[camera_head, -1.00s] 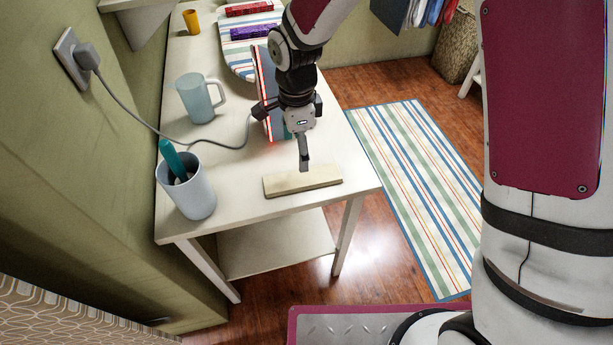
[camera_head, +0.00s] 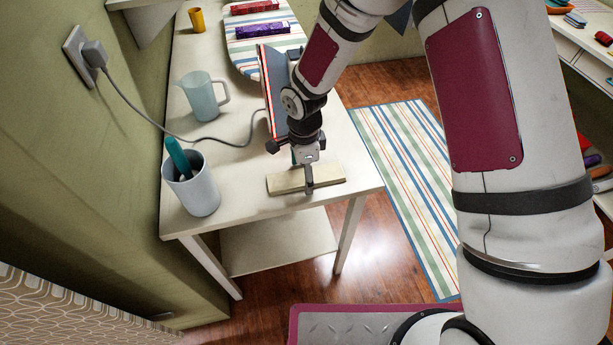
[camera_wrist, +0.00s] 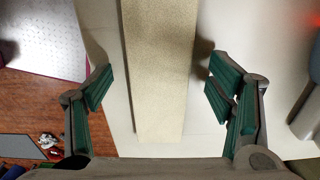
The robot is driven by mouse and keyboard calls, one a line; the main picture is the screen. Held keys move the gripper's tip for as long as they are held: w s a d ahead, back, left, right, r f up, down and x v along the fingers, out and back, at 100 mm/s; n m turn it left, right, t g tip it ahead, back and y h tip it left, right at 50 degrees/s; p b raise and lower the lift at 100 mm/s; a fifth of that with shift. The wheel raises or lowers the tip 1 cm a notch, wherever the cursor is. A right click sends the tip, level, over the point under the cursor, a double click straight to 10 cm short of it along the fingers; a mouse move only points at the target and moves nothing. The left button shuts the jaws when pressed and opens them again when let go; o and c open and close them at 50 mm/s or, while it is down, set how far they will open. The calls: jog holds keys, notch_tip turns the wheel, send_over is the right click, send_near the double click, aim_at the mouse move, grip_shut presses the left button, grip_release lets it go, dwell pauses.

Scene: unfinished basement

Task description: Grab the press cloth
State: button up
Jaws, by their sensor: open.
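A beige, flat, oblong piece (camera_head: 280,185), which I take to be the press cloth, lies near the front edge of the white table. In the wrist view the same press cloth (camera_wrist: 160,50) is a long speckled strip running between the fingers. My gripper (camera_head: 304,172) points down over it, with one finger in front of its near long side. In the wrist view my gripper (camera_wrist: 160,85) is open, with green-padded fingers on both sides of the strip and gaps between. The far finger is mostly hidden in the head view. I cannot tell whether the fingertips touch the table.
The white table (camera_head: 245,190) also holds a grey cup (camera_head: 196,192) with a teal-handled item, a translucent mug (camera_head: 204,97), and a corded upright blue-and-red object (camera_head: 268,90) partly behind my arm. A striped ironing surface (camera_head: 245,58) is farther back. The table's front corner is bare.

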jog(key=c, duration=1.1)
jog(key=shift+r, duration=0.15)
